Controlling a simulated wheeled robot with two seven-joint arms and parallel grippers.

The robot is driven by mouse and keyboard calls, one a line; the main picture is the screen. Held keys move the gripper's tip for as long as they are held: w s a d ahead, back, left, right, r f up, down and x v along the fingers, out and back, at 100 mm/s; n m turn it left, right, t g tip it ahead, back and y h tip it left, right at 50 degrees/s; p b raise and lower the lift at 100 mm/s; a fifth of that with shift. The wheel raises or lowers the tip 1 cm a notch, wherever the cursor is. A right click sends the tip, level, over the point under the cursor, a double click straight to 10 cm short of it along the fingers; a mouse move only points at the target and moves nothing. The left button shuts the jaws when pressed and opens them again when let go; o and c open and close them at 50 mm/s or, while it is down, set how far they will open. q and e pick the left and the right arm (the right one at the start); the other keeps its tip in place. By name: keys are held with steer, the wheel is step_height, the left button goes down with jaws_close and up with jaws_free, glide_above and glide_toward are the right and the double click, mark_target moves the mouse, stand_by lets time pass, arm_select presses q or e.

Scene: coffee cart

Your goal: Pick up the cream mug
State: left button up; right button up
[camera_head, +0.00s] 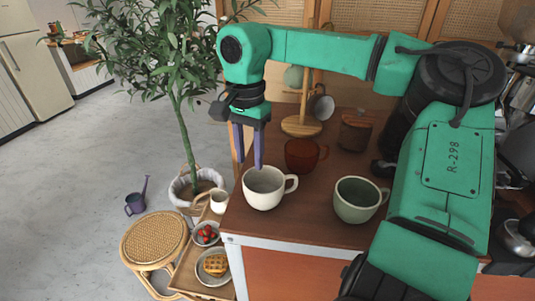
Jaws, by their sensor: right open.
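The cream mug (264,192) stands upright at the left edge of the brown cart top, its handle pointing right. My right gripper (249,164) points down with its two purple fingers apart and nothing between them. Its fingertips are just above the mug's far left rim; I cannot tell whether a finger touches it. The mug's inside is partly visible and empty. My left gripper is not in view.
A pale green mug (357,207) stands to the right and a reddish-brown mug (305,156) behind. A wooden mug stand (301,126) and a brown jar (354,132) are further back. A lower tray (187,278) holds plated food; a plant (176,75) rises at left.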

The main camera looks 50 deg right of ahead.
mark_target(250, 173)
steer(key=f, duration=0.4)
steer(key=shift+a+f, duration=0.2)
steer(key=shift+a, duration=0.05)
steer(key=shift+d+f, duration=0.1)
steer(key=shift+f, duration=0.1)
steer(key=shift+r, duration=0.1)
jaws_close()
stand_by(0.7)
